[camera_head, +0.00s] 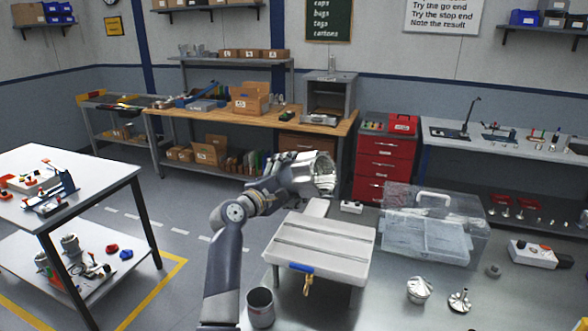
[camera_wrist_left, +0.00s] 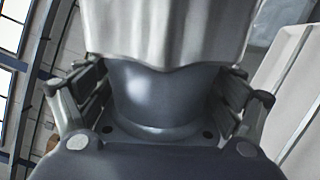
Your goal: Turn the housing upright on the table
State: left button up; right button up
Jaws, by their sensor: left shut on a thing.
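A silvery metal housing (camera_head: 324,174) is held in the air by my left gripper (camera_head: 304,174), above and behind the pale grooved box on the table (camera_head: 500,275). Its round open end faces right in the head view, so it appears to lie on its side. In the left wrist view the housing (camera_wrist_left: 165,35) fills the top middle, with a smooth grey curved part below its pale wavy-edged body. The fingers of my left gripper (camera_wrist_left: 160,95) stand on both sides of it. The exact finger contact is hard to see. My right gripper is not in view.
The pale grooved box (camera_head: 325,243) has a blue handle and brass padlock at its front. A grey cup (camera_head: 260,307) stands front left. A clear lidded case (camera_head: 430,225) stands behind. Two small metal parts (camera_head: 419,289) (camera_head: 459,301) lie at right. The front middle is clear.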

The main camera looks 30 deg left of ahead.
pick_arm(q)
jog(key=n+p, duration=0.1)
jog(key=r+n+p, duration=0.1)
jog(key=p, duration=0.1)
jog(key=shift+f+n, duration=0.15)
jog(key=shift+n, duration=0.45)
jog(key=shift+f+n, duration=0.1)
jog(key=shift+n, duration=0.6)
jog(key=n, duration=0.3)
jog(key=shift+n, duration=0.3)
jog(key=n, duration=0.5)
jog(key=shift+f, duration=0.1)
